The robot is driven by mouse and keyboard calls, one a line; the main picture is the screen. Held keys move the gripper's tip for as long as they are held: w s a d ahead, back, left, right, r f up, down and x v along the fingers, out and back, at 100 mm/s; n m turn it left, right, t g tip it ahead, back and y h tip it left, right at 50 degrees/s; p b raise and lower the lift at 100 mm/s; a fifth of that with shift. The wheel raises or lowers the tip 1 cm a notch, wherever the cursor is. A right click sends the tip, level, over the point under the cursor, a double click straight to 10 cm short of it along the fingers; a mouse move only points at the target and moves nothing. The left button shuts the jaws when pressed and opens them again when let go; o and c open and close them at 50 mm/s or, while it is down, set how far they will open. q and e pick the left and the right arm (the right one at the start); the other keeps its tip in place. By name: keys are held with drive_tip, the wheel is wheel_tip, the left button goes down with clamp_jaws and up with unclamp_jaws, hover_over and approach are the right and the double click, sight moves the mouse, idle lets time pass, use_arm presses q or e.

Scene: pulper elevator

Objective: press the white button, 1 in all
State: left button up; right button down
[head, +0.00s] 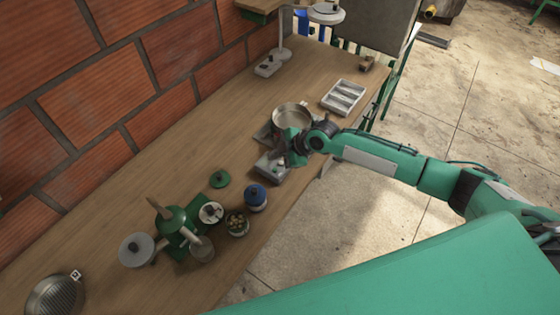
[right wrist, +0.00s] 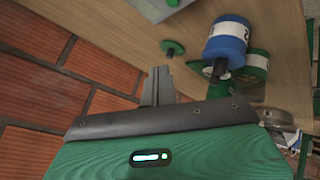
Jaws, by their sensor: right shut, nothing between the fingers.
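I cannot make out a white button in either view. A low grey device (head: 271,168) sits on the wooden table, partly hidden under my right gripper (head: 288,158). The gripper is above the device's right part; I cannot tell whether it touches. Its grey fingers (right wrist: 158,88) are shut and empty in the right wrist view. A metal pan (head: 292,115) stands just behind the gripper on a dark base, which the gripper partly covers. My left gripper is not in view.
A blue-lidded jar (head: 255,196), a green lid (head: 220,179) and a green pulper-like device (head: 172,219) stand nearer. A grey tray (head: 343,97) lies behind on the right. A brick wall (head: 80,95) borders the left side. The table's middle left is clear.

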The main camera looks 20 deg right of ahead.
wheel_tip(320, 180, up, 2)
hover_over(281, 163)
drive_tip(key=d, duration=0.1)
drive_tip(key=shift+s+t, duration=0.2)
drive_tip(key=shift+t, duration=0.2)
wheel_tip(281, 163, down, 8)
drive_tip(key=b, duration=0.4)
drive_tip(key=shift+r, duration=0.2)
drive_tip(key=shift+f+b, duration=0.65)
drive_tip(key=shift+b, duration=0.15)
idle(1.0)
drive_tip(key=shift+f+b, duration=0.35)
drive_tip(key=shift+b, duration=0.3)
